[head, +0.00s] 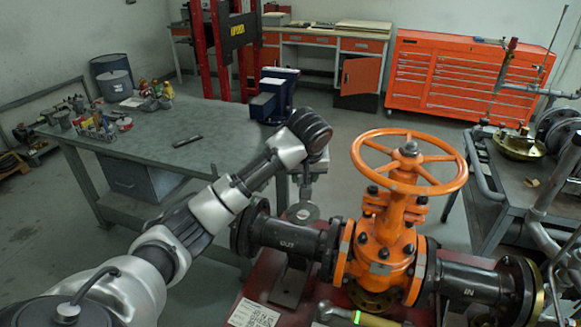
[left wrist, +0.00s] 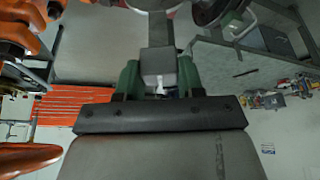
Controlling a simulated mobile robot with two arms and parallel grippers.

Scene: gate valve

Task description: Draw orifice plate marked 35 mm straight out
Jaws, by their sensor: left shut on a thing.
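My left gripper (head: 306,178) reaches in from the left, pointing down behind the black pipe section marked OUT (head: 285,236). It is shut on the tab of a grey round plate (head: 302,213), which stands just above and behind that pipe. The pipe may hide the plate's lower part. No 35 mm marking is readable. In the left wrist view, the green fingers of my gripper (left wrist: 158,78) stand on both sides of a grey block with a grey strip running up from it. My right gripper is not in view.
The orange gate valve (head: 384,245) with its large handwheel (head: 409,163) stands close right of the plate. A black flange (head: 247,227) is close on the left. A yellow-handled tool (head: 375,320) lies in front. A workbench (head: 200,150) stands behind my arm.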

